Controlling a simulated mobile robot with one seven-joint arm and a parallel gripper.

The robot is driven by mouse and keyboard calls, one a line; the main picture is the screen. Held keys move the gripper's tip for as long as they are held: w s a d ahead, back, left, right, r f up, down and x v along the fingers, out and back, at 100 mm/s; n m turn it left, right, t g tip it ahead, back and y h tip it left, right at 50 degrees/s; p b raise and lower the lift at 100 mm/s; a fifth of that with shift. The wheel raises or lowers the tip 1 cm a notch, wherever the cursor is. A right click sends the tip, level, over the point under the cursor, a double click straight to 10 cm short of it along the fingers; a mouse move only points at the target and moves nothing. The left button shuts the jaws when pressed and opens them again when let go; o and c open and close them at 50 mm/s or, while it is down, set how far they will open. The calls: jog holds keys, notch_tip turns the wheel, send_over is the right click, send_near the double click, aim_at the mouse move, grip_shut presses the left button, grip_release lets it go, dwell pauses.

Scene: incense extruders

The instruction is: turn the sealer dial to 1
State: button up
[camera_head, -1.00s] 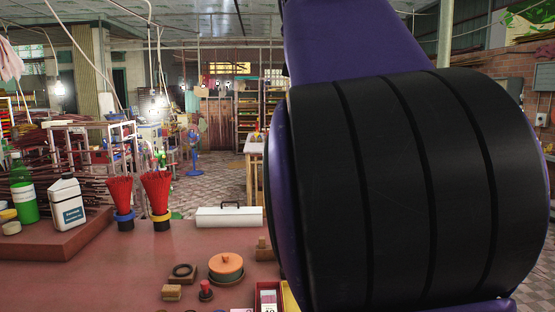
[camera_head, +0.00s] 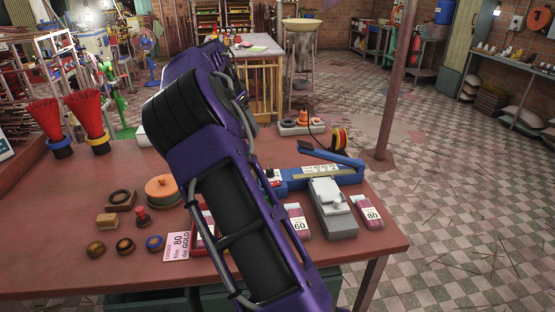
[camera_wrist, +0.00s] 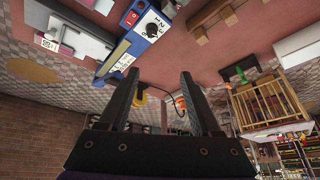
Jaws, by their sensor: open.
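The blue sealer (camera_head: 330,174) lies on the red-brown table with its long lever arm raised, partly hidden by my arm in the head view. In the wrist view the sealer (camera_wrist: 125,48) appears upside down, beyond the fingertips. Its dark dial (camera_wrist: 153,30) sits on a white face with markings around it, too small to read surely. A red switch (camera_wrist: 121,67) is beside the dial. My gripper (camera_wrist: 160,75) is open and empty, its two fingers apart and not touching the sealer. In the head view my gripper is hidden behind my arm.
A grey-white device (camera_head: 332,208) and pink packs marked 60 (camera_head: 298,222) and 80 (camera_head: 368,213) stand close to the sealer. An orange-lidded pot (camera_head: 162,191) and small wooden pieces lie left. A power strip (camera_head: 302,127) is behind.

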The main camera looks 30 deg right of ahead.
jog(key=g, duration=0.1)
send_near(270, 170)
jog(key=x, duration=0.8)
jog(key=shift+w+d+f, duration=0.1)
jog(key=shift+d+f, duration=0.05)
jog(key=shift+f, duration=0.2)
jog(key=shift+c, duration=0.2)
grip_shut()
